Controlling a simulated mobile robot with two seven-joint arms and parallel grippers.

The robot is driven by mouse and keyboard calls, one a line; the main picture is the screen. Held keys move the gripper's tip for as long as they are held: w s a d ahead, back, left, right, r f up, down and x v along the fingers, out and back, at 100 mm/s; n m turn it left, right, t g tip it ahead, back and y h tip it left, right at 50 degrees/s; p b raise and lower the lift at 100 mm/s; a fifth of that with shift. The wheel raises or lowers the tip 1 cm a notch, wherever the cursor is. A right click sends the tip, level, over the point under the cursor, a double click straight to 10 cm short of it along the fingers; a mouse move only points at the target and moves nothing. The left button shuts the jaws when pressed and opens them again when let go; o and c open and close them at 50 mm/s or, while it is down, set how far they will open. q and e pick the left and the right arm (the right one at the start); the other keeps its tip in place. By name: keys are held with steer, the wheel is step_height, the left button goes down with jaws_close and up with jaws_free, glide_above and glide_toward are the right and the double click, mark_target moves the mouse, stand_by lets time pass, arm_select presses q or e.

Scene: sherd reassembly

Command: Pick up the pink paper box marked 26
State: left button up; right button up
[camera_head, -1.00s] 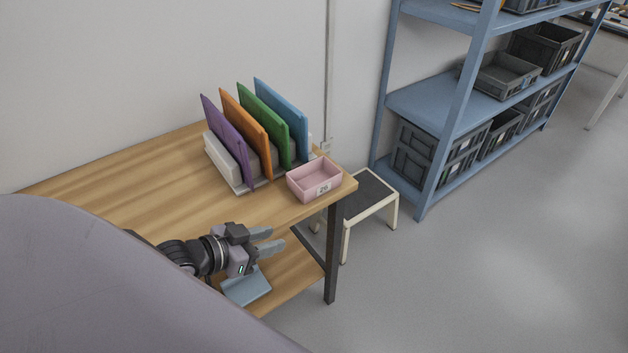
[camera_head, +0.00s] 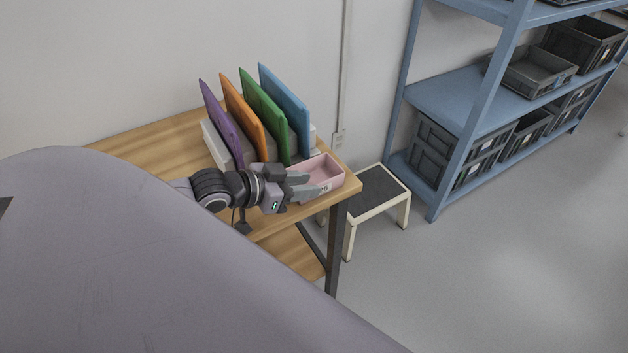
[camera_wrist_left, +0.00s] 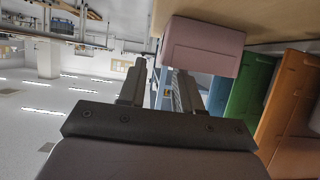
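The pink paper box marked 26 (camera_head: 326,171) sits open-topped at the table's right front corner, its number partly covered by my gripper. My left gripper (camera_head: 309,188) is at the box's near left side, with its fingers overlapping the box in the head view. In the left wrist view the two fingers (camera_wrist_left: 156,82) are spread with nothing between them. There the pink box (camera_wrist_left: 203,45) appears just beyond the fingertips, offset toward the right finger. I cannot tell whether a finger touches it. My right gripper is not in view.
Purple, orange, green and blue upright boards (camera_head: 264,110) stand in a rack left of the box. The wooden table (camera_head: 160,148) ends just right of the box. A step stool (camera_head: 376,191) and blue shelving (camera_head: 452,92) with grey crates stand beyond.

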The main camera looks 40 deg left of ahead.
mark_target(314, 178)
arm_select(q)
steer(key=shift+x, duration=2)
steer(key=shift+r, duration=0.1)
jaws_close()
